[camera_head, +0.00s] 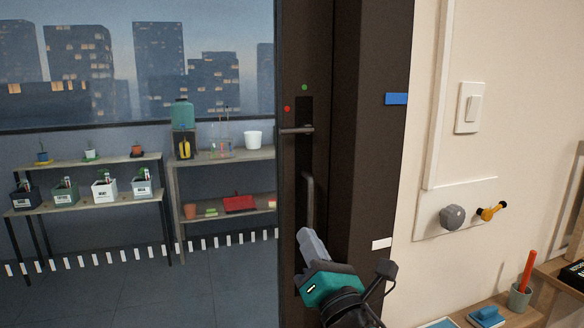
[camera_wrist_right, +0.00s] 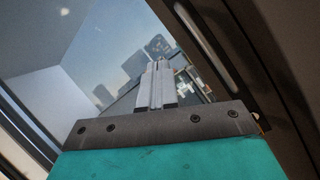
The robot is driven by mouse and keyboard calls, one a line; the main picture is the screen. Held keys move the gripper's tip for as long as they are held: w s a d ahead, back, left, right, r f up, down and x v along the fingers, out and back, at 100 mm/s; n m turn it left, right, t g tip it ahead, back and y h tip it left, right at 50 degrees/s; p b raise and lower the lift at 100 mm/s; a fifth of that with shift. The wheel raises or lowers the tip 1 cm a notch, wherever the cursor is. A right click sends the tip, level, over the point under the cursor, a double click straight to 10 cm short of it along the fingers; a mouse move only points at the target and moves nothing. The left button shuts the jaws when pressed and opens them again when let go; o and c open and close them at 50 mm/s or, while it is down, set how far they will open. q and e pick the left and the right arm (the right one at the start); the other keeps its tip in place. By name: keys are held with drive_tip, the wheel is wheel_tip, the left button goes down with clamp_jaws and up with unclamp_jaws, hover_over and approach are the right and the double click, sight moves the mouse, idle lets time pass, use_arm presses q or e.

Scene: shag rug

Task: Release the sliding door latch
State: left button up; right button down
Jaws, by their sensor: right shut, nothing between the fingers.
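The sliding door has a dark brown frame (camera_head: 320,60) around a large glass pane. On the frame, the latch lever (camera_head: 297,130) sticks out level to the left, below a red dot (camera_head: 286,109) and a green dot (camera_head: 305,87). A vertical pull handle (camera_head: 309,200) sits below the lever. My right gripper (camera_head: 306,238) is below the latch, in front of the lower part of the handle, and points up; I cannot tell if it touches the handle. In the right wrist view its fingers (camera_wrist_right: 155,85) are together with nothing between them. My left gripper is in neither view.
Right of the door are a light switch (camera_head: 468,107), a wall rack (camera_head: 460,212) with a grey ball and a yellow item, and a low wooden shelf (camera_head: 490,312). Shelves with plants and boxes (camera_head: 90,190) stand beyond the glass. The space before the glass looks clear.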

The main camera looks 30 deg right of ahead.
wheel_tip(320, 180, up, 7)
drive_tip(key=s+d+n+t+h, duration=0.1)
drive_tip(key=n+t, duration=0.1)
drive_tip(key=n, duration=0.3)
drive_tip(key=shift+s+r+n+h, duration=0.15)
drive_tip(key=shift+r+n+h, duration=0.05)
drive_tip(key=shift+n+h, duration=0.2)
drive_tip(key=p, duration=0.4)
approach(292, 133)
drive_tip(key=x, duration=0.5)
drive_tip(key=shift+r, duration=0.15)
drive_tip(key=shift+x, duration=0.85)
drive_tip(key=shift+m+b, duration=0.3)
drive_tip(key=shift+b, duration=0.05)
